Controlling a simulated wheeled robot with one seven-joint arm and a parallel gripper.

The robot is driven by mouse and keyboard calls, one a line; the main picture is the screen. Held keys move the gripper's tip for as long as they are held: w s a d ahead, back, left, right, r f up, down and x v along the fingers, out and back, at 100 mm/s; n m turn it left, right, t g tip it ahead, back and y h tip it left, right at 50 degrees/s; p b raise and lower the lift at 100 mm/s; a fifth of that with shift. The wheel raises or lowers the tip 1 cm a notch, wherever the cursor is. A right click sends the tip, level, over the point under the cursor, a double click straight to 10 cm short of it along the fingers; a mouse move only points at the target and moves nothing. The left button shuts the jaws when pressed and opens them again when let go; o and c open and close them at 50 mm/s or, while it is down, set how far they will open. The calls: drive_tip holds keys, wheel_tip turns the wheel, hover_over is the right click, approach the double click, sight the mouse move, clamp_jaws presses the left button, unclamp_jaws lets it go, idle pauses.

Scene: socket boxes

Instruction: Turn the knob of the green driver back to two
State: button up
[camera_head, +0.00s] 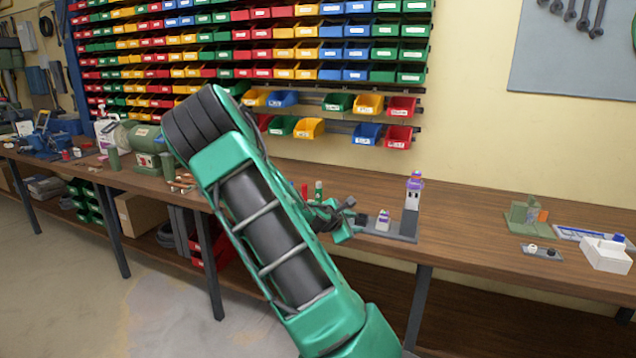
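My gripper (347,218) is at the end of my green arm, over the front part of the workbench (470,222) and just left of a grey stand. It is small and partly merged with my wrist, so its finger opening is unclear. A slim green upright piece (319,188), which may be the green driver, stands on the bench just behind my wrist. A red upright piece (304,191) stands to its left. No knob or number marking can be made out.
The grey stand (405,237) holds a tall white-and-purple piece (414,192) and a short one (383,220). A green block fixture (521,217), a small grey plate (542,252) and a white box (606,254) lie at right. Bench between is clear. Coloured bins (310,128) hang behind.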

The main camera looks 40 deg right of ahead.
drive_tip(key=w+r+n+t+h, duration=0.3)
drive_tip(key=w+r+n+t, duration=0.1)
drive_tip(key=w+n, duration=0.4)
drive_tip(key=n+t, duration=0.4)
drive_tip(key=n, duration=0.2)
approach(318, 183)
drive_tip(key=x, duration=0.4)
drive_tip(key=shift+d, duration=0.15)
drive_tip(key=x, duration=1)
drive_tip(key=shift+w+d, duration=0.25)
drive_tip(key=shift+f, duration=0.1)
